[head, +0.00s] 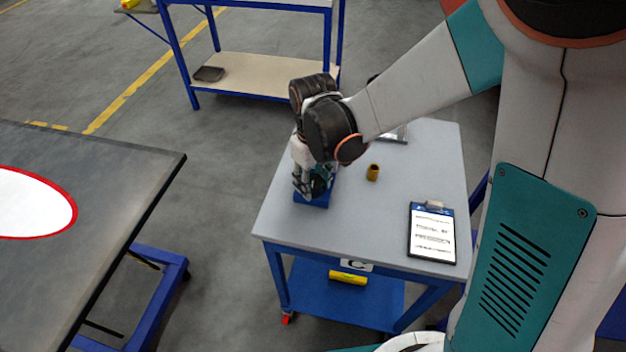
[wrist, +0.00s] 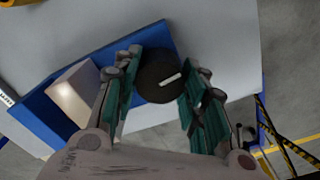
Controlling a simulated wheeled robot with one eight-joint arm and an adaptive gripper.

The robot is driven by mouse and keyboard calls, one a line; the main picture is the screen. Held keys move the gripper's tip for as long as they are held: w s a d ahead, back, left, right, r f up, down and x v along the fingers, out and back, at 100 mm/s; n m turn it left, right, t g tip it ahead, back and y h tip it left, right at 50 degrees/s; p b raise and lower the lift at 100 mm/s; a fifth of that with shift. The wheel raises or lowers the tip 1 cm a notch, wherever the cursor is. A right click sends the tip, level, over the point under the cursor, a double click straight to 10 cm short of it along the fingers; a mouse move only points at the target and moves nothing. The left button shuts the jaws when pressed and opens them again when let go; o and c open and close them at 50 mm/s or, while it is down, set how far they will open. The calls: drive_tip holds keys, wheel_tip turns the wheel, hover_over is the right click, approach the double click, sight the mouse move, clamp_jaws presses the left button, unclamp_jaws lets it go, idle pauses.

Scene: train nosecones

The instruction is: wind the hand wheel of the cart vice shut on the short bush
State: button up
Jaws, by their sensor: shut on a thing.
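The cart vice (head: 312,200) is a blue block near the left edge of the grey cart top; it also shows in the wrist view (wrist: 152,38), with a pale block (wrist: 75,95) between its blue parts. The hand wheel (wrist: 157,78) is a dark disc with a white mark. My gripper (wrist: 170,76) is shut on the hand wheel, one teal-padded finger on each side. In the head view my gripper (head: 308,184) comes down over the vice and hides most of it. A brass-coloured bush (head: 373,172) stands upright on the cart top, right of the vice. I cannot see any bush in the vice.
A clipboard (head: 432,232) lies at the cart's front right. A yellow item (head: 348,277) lies on the cart's lower shelf. A dark table (head: 120,165) stands to the left, across a floor gap. A blue-framed bench (head: 250,72) stands behind.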

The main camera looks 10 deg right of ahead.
sight(313, 181)
drive_tip(key=shift+m, duration=1)
drive_tip(key=o, duration=1.1)
drive_tip(key=shift+r, duration=0.1)
drive_tip(key=shift+r, duration=3.65)
